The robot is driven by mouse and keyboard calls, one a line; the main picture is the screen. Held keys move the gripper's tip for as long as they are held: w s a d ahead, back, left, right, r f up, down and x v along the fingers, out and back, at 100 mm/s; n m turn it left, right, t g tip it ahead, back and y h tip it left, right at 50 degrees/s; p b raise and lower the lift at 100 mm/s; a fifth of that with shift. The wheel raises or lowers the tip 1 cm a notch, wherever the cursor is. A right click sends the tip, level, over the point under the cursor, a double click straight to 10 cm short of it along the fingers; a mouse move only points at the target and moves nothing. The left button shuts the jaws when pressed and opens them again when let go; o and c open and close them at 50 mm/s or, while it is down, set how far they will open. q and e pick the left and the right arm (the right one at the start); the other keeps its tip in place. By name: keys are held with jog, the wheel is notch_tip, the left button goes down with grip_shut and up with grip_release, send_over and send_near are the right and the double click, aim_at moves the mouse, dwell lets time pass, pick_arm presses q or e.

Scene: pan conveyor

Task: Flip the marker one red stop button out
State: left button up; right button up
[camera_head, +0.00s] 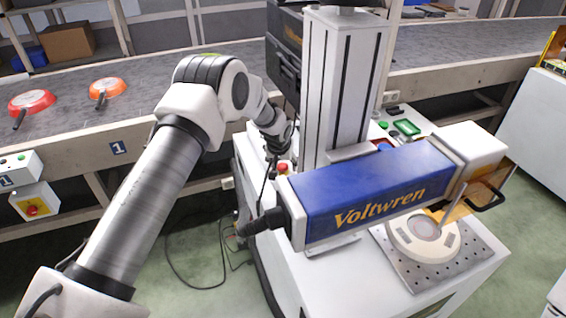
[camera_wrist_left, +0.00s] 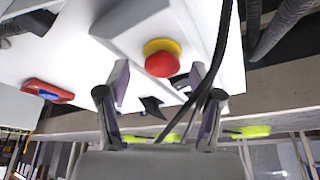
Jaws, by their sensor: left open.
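The red stop button (camera_head: 283,166) is a round red mushroom head on the white top of the laser marker, left of its column. In the left wrist view the button (camera_wrist_left: 160,64) stands on a yellow collar on a pale grey box. My left gripper (camera_head: 279,152) reaches down beside it, partly hidden by its own wrist. In the left wrist view my left gripper (camera_wrist_left: 158,82) is open, with one finger on each side below the button and nothing held. I cannot tell whether the fingers touch it. My right gripper is not in view.
The blue Voltwren marking head (camera_head: 365,195) and its white column (camera_head: 345,90) stand right of the button. A black cable (camera_wrist_left: 215,60) crosses the left wrist view by the right finger. The conveyor (camera_head: 170,75) carries a red pan (camera_head: 32,101) and an orange pan (camera_head: 108,88).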

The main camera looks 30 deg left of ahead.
pick_arm(q)
jog(key=shift+s+a+r, duration=0.1)
jog(key=shift+a, duration=0.05)
jog(key=shift+c, duration=0.6)
jog(key=shift+s, duration=0.1)
jog(key=c, duration=0.6)
grip_shut()
jog(key=shift+r+p, duration=0.3)
jog(key=shift+r, duration=0.65)
jog(key=o, duration=0.7)
grip_release()
jog(key=v, duration=1.1)
jog(key=shift+r, duration=0.45)
